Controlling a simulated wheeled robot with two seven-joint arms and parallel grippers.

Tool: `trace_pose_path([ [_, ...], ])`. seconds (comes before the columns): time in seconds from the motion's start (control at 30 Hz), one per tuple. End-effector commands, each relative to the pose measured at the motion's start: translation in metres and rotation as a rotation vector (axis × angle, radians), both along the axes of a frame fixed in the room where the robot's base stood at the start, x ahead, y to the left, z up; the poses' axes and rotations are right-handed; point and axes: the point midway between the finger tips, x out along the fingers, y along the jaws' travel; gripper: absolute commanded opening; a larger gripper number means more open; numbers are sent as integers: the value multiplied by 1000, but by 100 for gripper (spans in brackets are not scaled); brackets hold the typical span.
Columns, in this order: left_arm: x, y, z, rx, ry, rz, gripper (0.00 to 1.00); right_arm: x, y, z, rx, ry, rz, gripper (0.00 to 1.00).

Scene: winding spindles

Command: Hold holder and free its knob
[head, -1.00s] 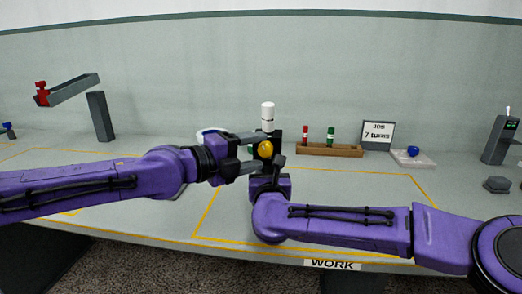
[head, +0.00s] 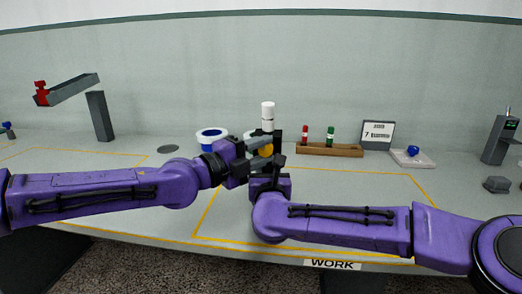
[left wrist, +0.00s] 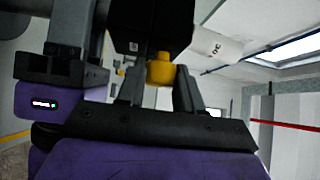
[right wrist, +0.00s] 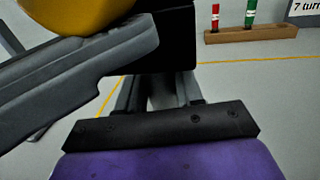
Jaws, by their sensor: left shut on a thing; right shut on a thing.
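The black holder (right wrist: 175,45) stands upright above the table, with a white cylinder (head: 268,110) on top. My right gripper (right wrist: 158,88) is shut on the holder's lower part from below. The yellow knob (head: 266,151) is on the holder's side and partly hidden by fingers. It also shows in the left wrist view (left wrist: 160,70) and at the top left of the right wrist view (right wrist: 80,15). My left gripper (head: 262,147) comes in from the left and is shut on the yellow knob, one finger on each side.
A wooden rack (head: 330,150) with a red and a green piece stands behind right, beside a sign (head: 377,134) reading 7 turns. A blue piece (head: 413,150) sits on a white pad. The yellow-outlined work area looks otherwise clear.

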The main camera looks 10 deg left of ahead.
Motion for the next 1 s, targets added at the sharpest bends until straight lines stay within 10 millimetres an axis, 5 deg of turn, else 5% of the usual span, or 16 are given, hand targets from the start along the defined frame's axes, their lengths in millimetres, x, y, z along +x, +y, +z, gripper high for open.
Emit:
trace_pose_path([
  [0.4,0,1,1,-86,-3,-1,5,1,-1,-3,0,6,-3,0],
  [0.43,0,1,1,-86,-3,0,39,1,-1,-3,0,6,-3,0],
  [0.5,0,0,1,-85,-4,-1,60,1,-1,-3,-1,6,-3,0],
  [0.83,-2,2,0,-83,-3,-1,60,0,-1,-3,-1,6,-3,0],
  [1.0,-24,24,-1,-86,-5,0,60,0,-1,-3,-1,6,-3,0],
])
